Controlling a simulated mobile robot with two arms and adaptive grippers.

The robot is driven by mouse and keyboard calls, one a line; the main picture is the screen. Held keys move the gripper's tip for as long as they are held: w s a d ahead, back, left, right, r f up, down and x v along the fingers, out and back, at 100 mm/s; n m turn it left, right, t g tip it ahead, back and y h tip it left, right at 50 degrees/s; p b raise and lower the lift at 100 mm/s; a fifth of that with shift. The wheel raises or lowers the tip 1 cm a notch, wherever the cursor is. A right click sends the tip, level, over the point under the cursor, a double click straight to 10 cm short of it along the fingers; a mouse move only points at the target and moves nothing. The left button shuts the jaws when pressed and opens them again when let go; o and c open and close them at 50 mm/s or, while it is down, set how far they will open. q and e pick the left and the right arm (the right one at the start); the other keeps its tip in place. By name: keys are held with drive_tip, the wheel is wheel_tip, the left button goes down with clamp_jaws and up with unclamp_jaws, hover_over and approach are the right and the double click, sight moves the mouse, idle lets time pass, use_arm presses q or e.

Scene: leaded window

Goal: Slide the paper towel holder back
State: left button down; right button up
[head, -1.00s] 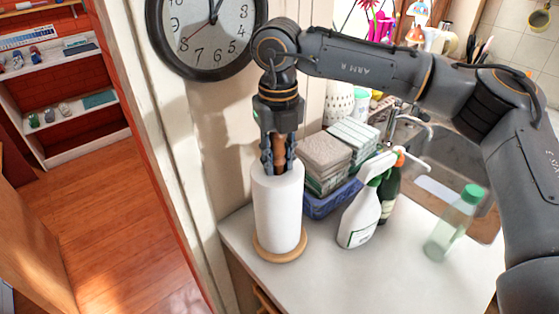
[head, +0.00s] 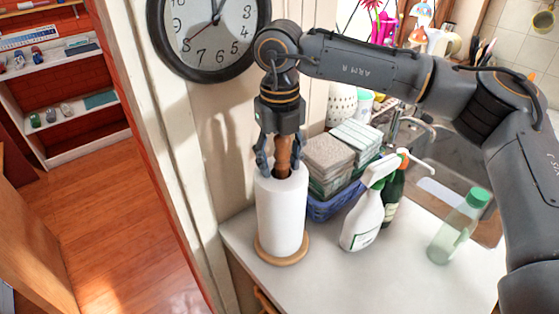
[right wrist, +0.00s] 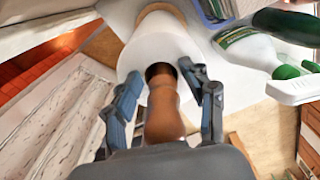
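The paper towel holder stands upright near the left front corner of the counter. It has a white paper roll (head: 281,215), a round wooden base (head: 281,252) and a brown wooden post (head: 284,157). My right gripper (head: 280,168) points down over the top of the roll. Its fingers are spread apart on either side of the post. The right wrist view shows a finger on each side of the post (right wrist: 163,118), with gaps between, and the fingertips (right wrist: 160,78) at the roll's top (right wrist: 150,48). My left gripper is not in view.
A spray bottle (head: 362,217), a dark green bottle (head: 393,193) and a clear green-capped bottle (head: 458,227) stand further right. The wall is close on the left; the front counter is clear.

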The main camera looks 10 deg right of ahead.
wheel_tip(320, 180, up, 12)
drive_tip(key=shift+f, duration=0.15)
idle(0.5)
